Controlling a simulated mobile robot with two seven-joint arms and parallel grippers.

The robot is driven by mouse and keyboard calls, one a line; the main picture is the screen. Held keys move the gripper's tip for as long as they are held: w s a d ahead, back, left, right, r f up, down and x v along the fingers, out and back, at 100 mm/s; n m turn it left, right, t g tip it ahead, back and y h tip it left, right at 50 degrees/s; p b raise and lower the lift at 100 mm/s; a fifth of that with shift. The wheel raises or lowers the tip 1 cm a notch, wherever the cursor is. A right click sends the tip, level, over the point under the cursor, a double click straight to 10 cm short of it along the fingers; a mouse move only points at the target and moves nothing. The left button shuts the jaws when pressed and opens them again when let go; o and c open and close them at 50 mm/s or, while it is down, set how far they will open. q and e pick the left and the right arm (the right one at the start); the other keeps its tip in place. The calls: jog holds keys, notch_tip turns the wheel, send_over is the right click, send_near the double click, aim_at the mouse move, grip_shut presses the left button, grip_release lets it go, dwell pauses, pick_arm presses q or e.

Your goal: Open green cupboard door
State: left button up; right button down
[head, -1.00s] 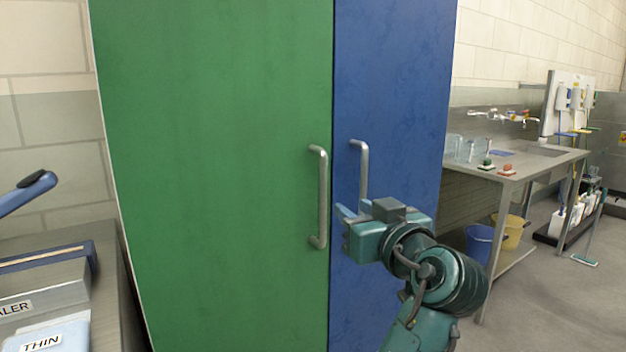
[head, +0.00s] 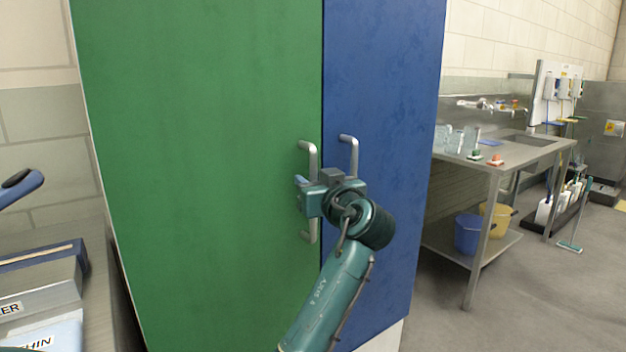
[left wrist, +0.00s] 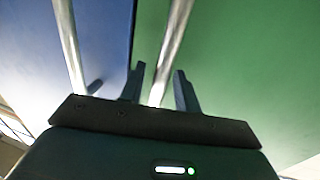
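The green cupboard door (head: 200,150) is shut, flush beside the blue door (head: 375,100). Its silver bar handle (head: 313,158) stands upright near its right edge; my left gripper covers the middle of it in the head view. My left gripper (head: 301,184) is at this handle. In the left wrist view its two dark fingers (left wrist: 160,88) stand apart, one on each side of the green door's handle (left wrist: 172,40), with gaps visible. The handle is between them but not clamped.
The blue door's handle (head: 352,155) is close to the right of my left gripper. A steel counter (head: 115,290) with boxes stands at the left. A metal sink table (head: 530,158) with buckets below is at the right. Open floor lies at the lower right.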

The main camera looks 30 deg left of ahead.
pick_arm(q)
jog(key=shift+a, duration=0.1)
jog(key=shift+c, duration=0.3)
grip_shut()
